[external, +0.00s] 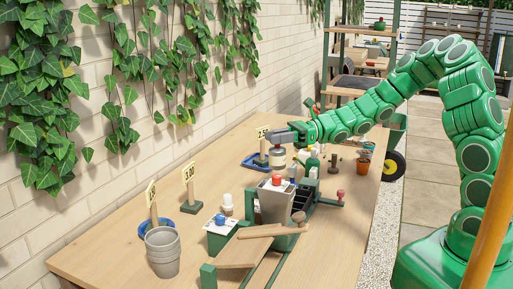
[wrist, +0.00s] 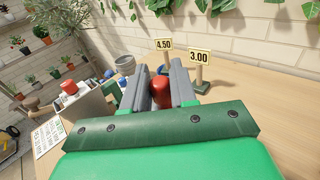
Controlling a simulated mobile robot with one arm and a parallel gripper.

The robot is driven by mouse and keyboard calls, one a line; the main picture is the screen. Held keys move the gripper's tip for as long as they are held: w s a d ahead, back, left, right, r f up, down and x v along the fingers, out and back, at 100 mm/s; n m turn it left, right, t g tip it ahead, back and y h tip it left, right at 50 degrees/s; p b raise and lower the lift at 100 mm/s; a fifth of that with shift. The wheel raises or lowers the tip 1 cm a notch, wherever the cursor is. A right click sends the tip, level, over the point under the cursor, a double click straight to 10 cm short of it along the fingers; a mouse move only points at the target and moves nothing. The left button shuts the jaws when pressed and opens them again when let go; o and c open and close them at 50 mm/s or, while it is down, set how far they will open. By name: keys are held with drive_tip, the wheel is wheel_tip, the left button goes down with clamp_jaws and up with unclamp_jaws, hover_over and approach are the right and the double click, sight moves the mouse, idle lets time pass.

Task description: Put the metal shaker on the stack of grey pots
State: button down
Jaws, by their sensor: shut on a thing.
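My gripper (external: 278,136) reaches in from the right above the table, its dark jaws shut on the metal shaker (external: 277,157). The shaker hangs below the jaws, with a pale grey body and a darker band. In the wrist view, a red part (wrist: 160,91) shows between the two grey jaws (wrist: 161,88); the rest of the held thing is hidden there. The stack of grey pots (external: 162,253) stands upright at the near left of the table, well apart from the gripper. The stack also shows in the wrist view (wrist: 125,63), beyond the jaws to the left.
A metal hopper (external: 274,203) with a red-topped thing stands in a green frame between gripper and pots. Price signs (external: 188,185) and blue saucers line the wall side. A terracotta pot (external: 363,164) stands right.

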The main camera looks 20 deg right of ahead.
drive_tip(key=s+a+r+n+g+h, duration=0.1)
drive_tip(key=s+a+r+n+g, duration=0.3)
drive_tip(key=s+a, duration=0.85)
drive_tip(key=s+a+r+n+g+h, duration=0.1)
drive_tip(key=s+a+r+n+g, duration=0.35)
drive_tip(key=s+a, duration=0.75)
drive_tip(key=shift+m+g, duration=0.55)
drive_tip(key=shift+m, duration=0.4)
drive_tip(key=shift+w+a+f, duration=1.25)
drive_tip(key=shift+a+f, duration=0.8)
drive_tip(key=shift+a, duration=0.1)
drive_tip(key=shift+w+a+f, duration=1.3)
drive_tip(key=shift+a+f, duration=0.8)
drive_tip(key=shift+a, duration=0.1)
drive_tip(key=shift+w+a+f, duration=1.25)
drive_tip(key=shift+a+f, duration=0.8)
drive_tip(key=shift+a, duration=0.1)
drive_tip(key=shift+f, duration=0.1)
drive_tip(key=c, duration=0.9)
unclamp_jaws()
